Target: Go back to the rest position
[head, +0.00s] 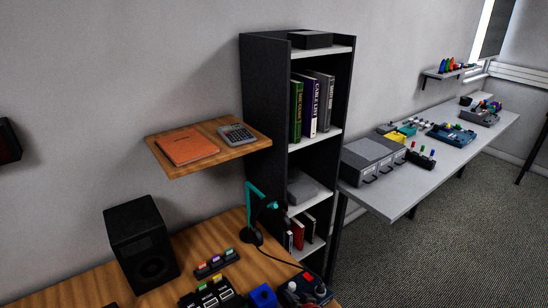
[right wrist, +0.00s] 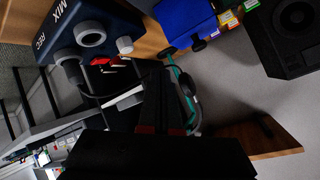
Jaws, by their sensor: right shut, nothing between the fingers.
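My right gripper (right wrist: 163,85) shows in the right wrist view as two dark fingers with red patches near their bases. The fingers are together with nothing between them. They are in front of the teal headphone stand (right wrist: 188,92), which also shows at the back of the wooden desk in the head view (head: 250,193). I cannot make out the right gripper clearly in the head view. My left gripper is in neither view.
The wooden desk (head: 205,268) holds a black speaker (head: 140,245), a blue box (head: 262,296) and a knobbed device (head: 305,293). A wooden wall shelf (head: 205,147) overhangs it. A dark bookcase (head: 264,110) stands behind, with a grey bench (head: 395,195) to its right.

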